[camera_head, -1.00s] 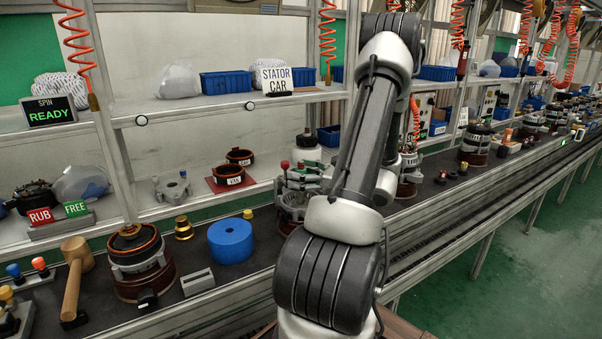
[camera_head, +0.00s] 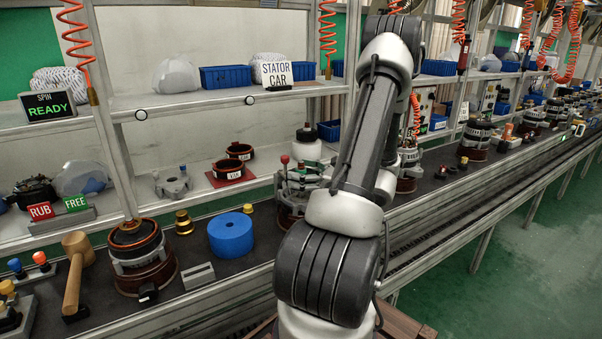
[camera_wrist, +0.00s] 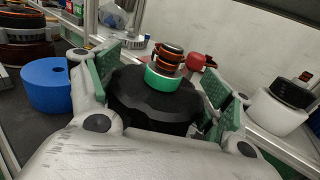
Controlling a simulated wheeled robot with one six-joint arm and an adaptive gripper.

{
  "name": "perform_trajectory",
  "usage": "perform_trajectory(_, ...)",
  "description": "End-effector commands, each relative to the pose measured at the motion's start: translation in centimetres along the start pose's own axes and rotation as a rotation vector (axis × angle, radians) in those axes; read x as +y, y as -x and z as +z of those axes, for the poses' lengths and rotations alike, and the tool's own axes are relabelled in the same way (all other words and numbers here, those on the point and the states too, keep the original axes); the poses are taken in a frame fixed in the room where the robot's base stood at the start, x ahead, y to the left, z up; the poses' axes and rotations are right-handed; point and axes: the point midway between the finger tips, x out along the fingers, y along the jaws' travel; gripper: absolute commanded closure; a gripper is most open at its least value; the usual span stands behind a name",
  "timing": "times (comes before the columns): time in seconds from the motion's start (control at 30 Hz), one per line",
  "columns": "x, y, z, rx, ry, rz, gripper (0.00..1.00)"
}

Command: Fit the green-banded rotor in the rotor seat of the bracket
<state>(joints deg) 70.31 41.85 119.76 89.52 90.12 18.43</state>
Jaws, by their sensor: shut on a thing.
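In the wrist view, my gripper (camera_wrist: 162,88) has its green pads on both sides of the rotor (camera_wrist: 155,95). The rotor has a dark, black body, a green band and dark and copper rings on top, and looks roughly upright. In the head view, my arm hides most of my gripper and the rotor. A grey and brown assembly (camera_head: 289,212) stands on the bench behind my arm there, partly hidden; I cannot tell whether it is the bracket. No rotor seat is visible, and what lies under the rotor is hidden.
A blue cylinder (camera_head: 230,235), a banded stator stack (camera_head: 140,262) and a mallet (camera_head: 75,270) stand on the bench left of my arm. A white container (camera_head: 306,150) is behind the assembly. A shelf post (camera_head: 112,130) rises at left.

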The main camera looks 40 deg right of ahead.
Motion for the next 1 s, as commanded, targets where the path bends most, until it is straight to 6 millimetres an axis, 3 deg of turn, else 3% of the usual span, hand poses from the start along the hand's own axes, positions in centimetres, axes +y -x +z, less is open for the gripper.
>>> perform_trajectory(1.0, -0.1, 0.0, -1.7, -0.005, 0.002, 0.0, 0.92)
